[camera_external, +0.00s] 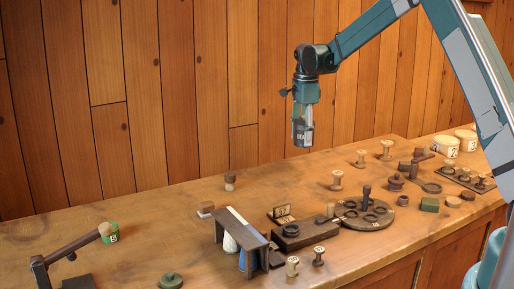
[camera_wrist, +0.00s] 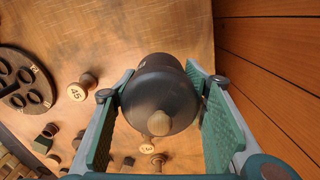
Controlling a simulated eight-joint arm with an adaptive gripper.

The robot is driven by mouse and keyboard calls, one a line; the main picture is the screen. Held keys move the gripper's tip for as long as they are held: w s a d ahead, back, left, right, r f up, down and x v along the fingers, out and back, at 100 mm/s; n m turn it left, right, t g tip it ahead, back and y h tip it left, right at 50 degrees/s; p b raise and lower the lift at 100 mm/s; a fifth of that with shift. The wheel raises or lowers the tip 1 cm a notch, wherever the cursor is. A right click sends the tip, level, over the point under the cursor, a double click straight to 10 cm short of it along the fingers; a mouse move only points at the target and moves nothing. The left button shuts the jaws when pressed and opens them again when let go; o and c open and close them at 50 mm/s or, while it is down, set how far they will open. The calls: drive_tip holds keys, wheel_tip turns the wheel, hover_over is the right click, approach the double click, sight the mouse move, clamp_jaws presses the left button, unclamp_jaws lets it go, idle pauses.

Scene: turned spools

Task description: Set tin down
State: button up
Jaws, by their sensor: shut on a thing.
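The tin (camera_wrist: 155,85) is dark and round, with a lid and a pale knob facing the wrist camera. My gripper (camera_wrist: 161,97) has one green pad on each side of it and is shut on it.
A dark round plate with holes and a post (camera_external: 364,217) stands at the bench's middle. A dark stand with bottles (camera_external: 240,240) is at front left. Bare wood lies at the back centre; a plank wall (camera_external: 180,90) rises behind.

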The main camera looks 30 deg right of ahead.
drive_tip(key=d+m, duration=0.1)
drive_tip(key=d, duration=0.6)
drive_tip(key=shift+s+d, duration=0.3)
drive_tip(key=shift+d, duration=0.05)
drive_tip(key=shift+r, duration=0.1)
drive_tip(key=shift+f, duration=3.15)
drive_tip(key=shift+f, duration=0.15)
drive_tip(key=shift+f, duration=1.7)
drive_tip(key=shift+f, duration=0.2)
drive_tip(key=o, duration=1.1)
drive_tip(key=shift+o, duration=0.2)
